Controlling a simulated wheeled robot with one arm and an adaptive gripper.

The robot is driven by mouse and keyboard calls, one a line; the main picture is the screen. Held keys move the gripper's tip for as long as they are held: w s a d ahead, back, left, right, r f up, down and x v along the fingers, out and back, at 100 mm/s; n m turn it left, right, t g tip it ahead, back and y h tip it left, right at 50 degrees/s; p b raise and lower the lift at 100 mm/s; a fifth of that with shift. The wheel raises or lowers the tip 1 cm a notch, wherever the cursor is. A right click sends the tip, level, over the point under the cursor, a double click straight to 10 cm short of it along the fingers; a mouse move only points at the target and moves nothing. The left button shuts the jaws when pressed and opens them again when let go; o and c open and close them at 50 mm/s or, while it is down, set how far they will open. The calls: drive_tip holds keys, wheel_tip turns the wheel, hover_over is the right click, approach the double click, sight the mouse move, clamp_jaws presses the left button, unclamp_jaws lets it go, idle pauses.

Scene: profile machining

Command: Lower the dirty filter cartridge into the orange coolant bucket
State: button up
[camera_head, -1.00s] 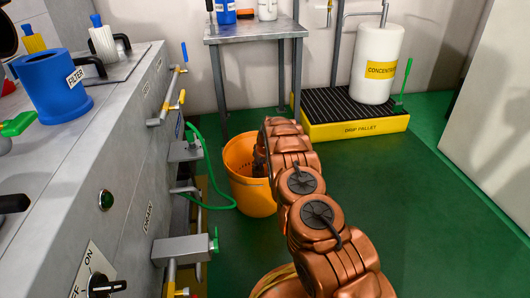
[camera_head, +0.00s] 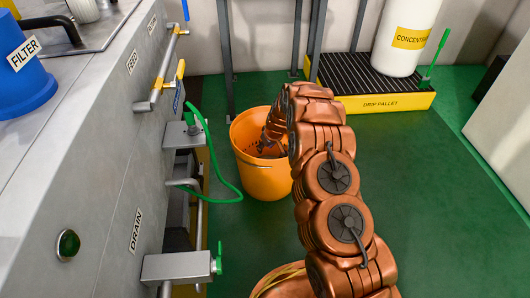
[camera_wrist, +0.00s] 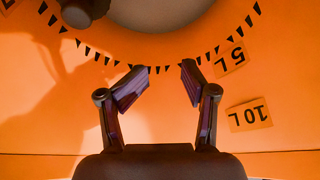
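The orange coolant bucket (camera_head: 267,178) stands on the green floor beside the machine. My arm reaches over its rim, and my gripper (camera_head: 268,146) is down inside the bucket mouth, partly hidden. In the wrist view my gripper (camera_wrist: 160,78) has its two fingers spread with nothing between them. The orange bucket wall (camera_wrist: 60,100) with 5 L and 10 L labels fills that view. A dark rounded piece (camera_wrist: 82,10) and a brownish round area show at the top edge, cut off. I cannot tell whether either is the dirty filter cartridge.
The grey machine side (camera_head: 110,190) with valves and a green hose (camera_head: 215,165) is left of the bucket. A blue FILTER housing (camera_head: 20,75) stands on top. A drip pallet (camera_head: 385,101) with a white CONCENTRATE drum (camera_head: 405,38) is behind right. Green floor is clear at right.

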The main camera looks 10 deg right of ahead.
wheel_tip(320, 180, up, 10)
drive_tip(key=d, duration=0.1)
drive_tip(key=shift+f, duration=0.15)
